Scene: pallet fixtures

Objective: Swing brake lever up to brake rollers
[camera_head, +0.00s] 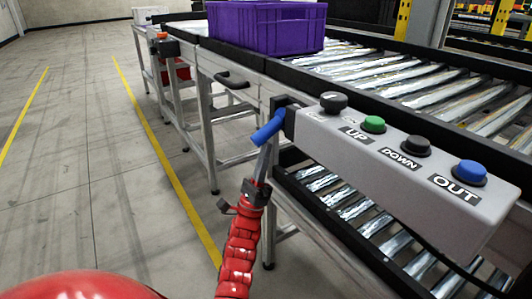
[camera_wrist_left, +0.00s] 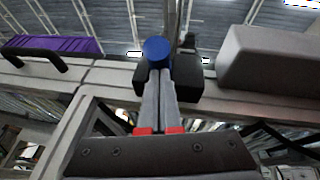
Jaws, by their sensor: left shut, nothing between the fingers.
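The brake lever has a blue grip (camera_head: 268,128) that slants down and to the left from a black mount (camera_head: 283,106) at the left end of the grey control box. In the left wrist view the blue grip (camera_wrist_left: 157,49) shows end-on, with the black mount (camera_wrist_left: 195,82) around and behind it. My left gripper (camera_head: 266,150) is just below the grip, its fingers pointing up. The fingers (camera_wrist_left: 156,78) are closed together with nothing between them. Their tips look close to the grip; I cannot tell whether they touch it. My right gripper is not in view.
The control box (camera_head: 400,165) with several knobs juts out on the right. A purple crate (camera_head: 262,28) stands on the roller conveyor (camera_head: 385,75). A black handle (camera_head: 231,82) sticks out from the frame. The floor (camera_head: 90,150) at left is clear.

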